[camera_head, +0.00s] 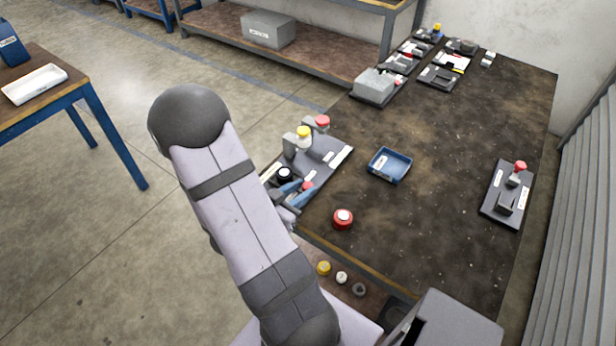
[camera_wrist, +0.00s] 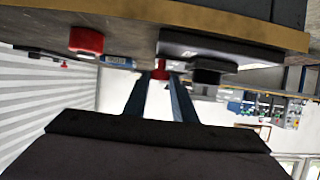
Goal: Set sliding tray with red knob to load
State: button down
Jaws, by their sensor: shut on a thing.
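My gripper (camera_head: 303,191) is at the near end of a dark board (camera_head: 318,168) on the table edge. Its two blue fingers are shut on a small red knob (camera_head: 308,186). In the wrist view the red knob (camera_wrist: 160,72) sits between the fingertips of my gripper (camera_wrist: 161,80). The sliding part under the knob is largely hidden by the fingers and arm. White labels lie on the board, too small to read, so I cannot tell the tray's position.
The same board carries a black round knob (camera_head: 285,173), a yellow knob (camera_head: 303,132) and another red knob (camera_head: 322,121). A blue bin (camera_head: 390,165) and a red round button (camera_head: 343,218) stand nearby. Another board (camera_head: 496,212) is at right. The table's middle is clear.

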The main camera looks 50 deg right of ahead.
jog(key=shift+a+f, duration=0.1)
jog(key=shift+f, duration=0.1)
jog(key=c, duration=1.8)
grip_release()
jog(key=o, duration=0.3)
jog(key=shift+a+r, duration=0.15)
jog(key=shift+a, duration=0.1)
jog(key=shift+o, duration=0.2)
jog(key=shift+d, duration=0.1)
jog(key=p+v, duration=0.3)
jog(key=v, duration=0.4)
jog(key=shift+p, duration=0.3)
